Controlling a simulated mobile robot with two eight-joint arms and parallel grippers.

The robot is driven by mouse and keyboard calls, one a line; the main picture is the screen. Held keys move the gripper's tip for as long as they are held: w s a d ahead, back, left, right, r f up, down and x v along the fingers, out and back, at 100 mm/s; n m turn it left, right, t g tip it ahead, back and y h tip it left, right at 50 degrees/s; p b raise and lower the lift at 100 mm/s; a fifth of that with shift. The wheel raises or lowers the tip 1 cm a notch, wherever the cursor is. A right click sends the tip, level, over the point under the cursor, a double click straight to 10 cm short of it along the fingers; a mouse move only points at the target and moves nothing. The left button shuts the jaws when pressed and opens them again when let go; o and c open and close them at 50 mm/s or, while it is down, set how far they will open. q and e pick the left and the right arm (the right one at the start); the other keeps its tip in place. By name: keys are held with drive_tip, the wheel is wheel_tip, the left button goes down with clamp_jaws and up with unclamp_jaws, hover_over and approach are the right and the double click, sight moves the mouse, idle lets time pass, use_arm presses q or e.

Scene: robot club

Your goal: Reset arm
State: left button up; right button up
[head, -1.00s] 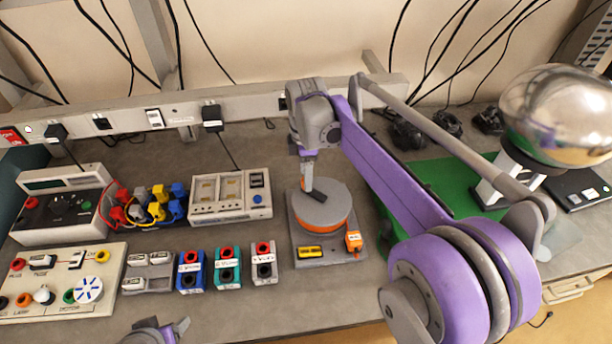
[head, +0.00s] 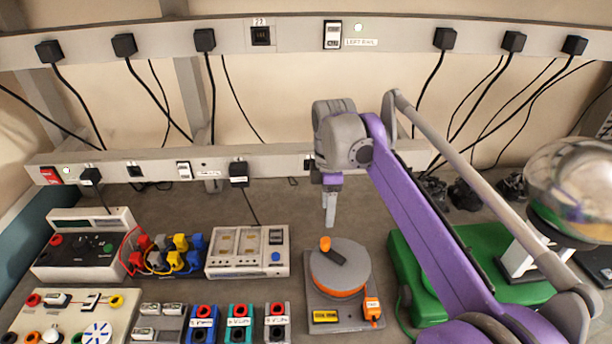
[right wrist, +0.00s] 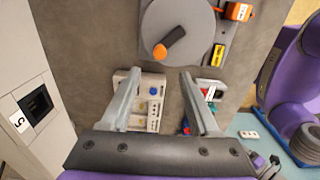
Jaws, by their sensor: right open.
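A round grey turntable (head: 340,268) with an orange band sits on a grey base. On its top lies a short dark arm with an orange end (head: 325,244). It also shows in the right wrist view, where the orange-ended dark arm (right wrist: 169,43) lies on the grey disc (right wrist: 190,25). My right gripper (head: 330,222) hangs pointing down above and behind the turntable, apart from it. In the right wrist view my right gripper (right wrist: 158,76) has its fingers spread with nothing held between them. My left gripper is out of view.
A white power-supply box (head: 248,251) and coloured plugs (head: 170,253) stand left of the turntable. A green mat or case (head: 490,268) lies to the right, partly behind my arm. A socket rail (head: 220,162) runs behind.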

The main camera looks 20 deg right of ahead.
drive_tip(key=s+a+f+m+t, duration=0.1)
drive_tip(key=s+f+m+t, duration=0.1)
drive_tip(key=s+f+m, duration=0.3)
drive_tip(key=s+a+f+m+t, duration=0.1)
drive_tip(key=s+f+m+t, duration=0.1)
drive_tip(key=s+f+m, duration=0.3)
drive_tip(key=s+a+f+m+t, duration=0.1)
drive_tip(key=s+f+m, duration=0.4)
drive_tip(key=s, duration=0.6)
drive_tip(key=shift+s+a+f+t, duration=0.1)
drive_tip(key=shift+f+t, duration=0.3)
drive_tip(key=shift+f, duration=0.15)
